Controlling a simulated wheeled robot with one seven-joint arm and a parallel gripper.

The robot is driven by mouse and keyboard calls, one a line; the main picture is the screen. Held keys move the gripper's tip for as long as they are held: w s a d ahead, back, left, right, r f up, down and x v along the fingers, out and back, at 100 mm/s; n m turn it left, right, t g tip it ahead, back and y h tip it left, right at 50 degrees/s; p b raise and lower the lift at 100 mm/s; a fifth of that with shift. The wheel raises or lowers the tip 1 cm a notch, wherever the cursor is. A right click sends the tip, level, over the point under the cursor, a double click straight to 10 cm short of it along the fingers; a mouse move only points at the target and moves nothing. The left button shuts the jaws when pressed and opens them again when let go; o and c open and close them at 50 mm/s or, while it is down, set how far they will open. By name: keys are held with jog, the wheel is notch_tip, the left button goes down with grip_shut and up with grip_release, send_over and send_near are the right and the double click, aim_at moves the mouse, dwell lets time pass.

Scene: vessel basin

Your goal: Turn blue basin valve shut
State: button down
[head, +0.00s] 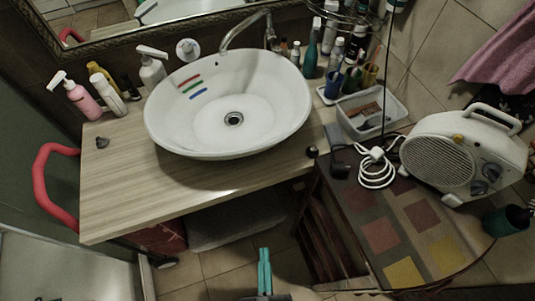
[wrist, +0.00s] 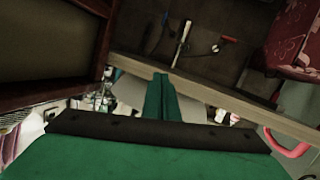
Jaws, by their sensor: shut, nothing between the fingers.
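My gripper (head: 264,252) is low on the floor side of the counter in the head view, its two green fingers together and empty. In the wrist view my gripper (wrist: 161,78) points toward the counter's edge and the dark space beneath. Under the counter, the wrist view shows a pale pipe (wrist: 182,44), a small red handle-like part (wrist: 229,39) and a small blue spot (wrist: 215,48). The blue spot may be the blue valve; its handle angle is too small to tell. My fingers appear apart from these parts. The head view does not show the valve.
The white basin (head: 175,130) stands on the wooden counter (head: 130,190), whose front edge overhangs the space below. A red rail (head: 45,185) is at left. A patterned cabinet (head: 350,215) with a heater (head: 440,160) stands at right. A red patterned container (wrist: 298,40) is under the counter.

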jog(key=w+a+f+n+t, duration=0.1)
jog(key=w+a+f+n, duration=0.1)
jog(key=w+f+n, duration=1.05)
jog(key=w+d+f+n, duration=0.1)
jog(key=w+f+n, duration=0.1)
jog(key=w, duration=1.4)
jog(key=w+d+f+n+t+y, duration=0.1)
jog(key=w+f, duration=0.3)
jog(key=w, duration=1.2)
jog(key=shift+f+n, duration=0.4)
jog(key=shift+n, duration=0.15)
jog(key=shift+w+a, duration=0.15)
jog(key=shift+w, duration=0.1)
